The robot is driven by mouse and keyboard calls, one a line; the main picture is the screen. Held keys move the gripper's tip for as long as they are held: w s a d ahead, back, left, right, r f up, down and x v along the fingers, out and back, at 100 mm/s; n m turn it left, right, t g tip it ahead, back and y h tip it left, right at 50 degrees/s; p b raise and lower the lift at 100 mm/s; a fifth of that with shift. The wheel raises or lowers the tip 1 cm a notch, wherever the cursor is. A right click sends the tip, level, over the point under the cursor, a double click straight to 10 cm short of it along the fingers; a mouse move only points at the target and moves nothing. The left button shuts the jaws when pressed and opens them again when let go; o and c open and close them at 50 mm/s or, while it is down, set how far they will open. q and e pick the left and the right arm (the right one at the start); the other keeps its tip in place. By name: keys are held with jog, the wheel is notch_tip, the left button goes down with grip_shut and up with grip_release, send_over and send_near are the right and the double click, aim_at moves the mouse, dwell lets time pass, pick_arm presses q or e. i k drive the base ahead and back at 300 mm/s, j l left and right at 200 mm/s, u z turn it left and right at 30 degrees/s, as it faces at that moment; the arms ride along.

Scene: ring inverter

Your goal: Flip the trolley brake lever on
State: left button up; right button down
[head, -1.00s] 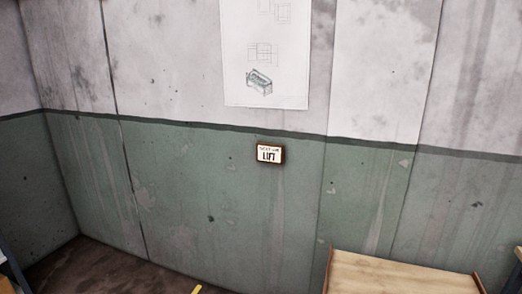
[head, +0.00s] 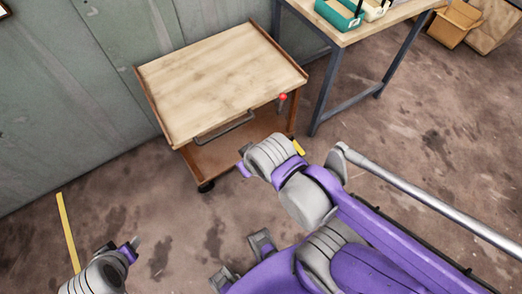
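The trolley (head: 215,75) stands against the wall at upper centre, with a pale wooden top, brown sides, a lower shelf and a dark front handle. A lever with a red knob (head: 282,97) shows at its right front edge; whether it is on or off I cannot tell. My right gripper (head: 241,262) is at the bottom centre, its two grey fingers apart and empty, well in front of the trolley and not touching it.
A workbench (head: 370,25) with grey legs and a green bin (head: 340,13) stands right of the trolley. Cardboard boxes (head: 452,22) lie at the upper right. Yellow tape (head: 68,232) marks the floor at left.

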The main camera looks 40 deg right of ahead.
aim_at(283, 96)
jog(key=z, duration=1.1)
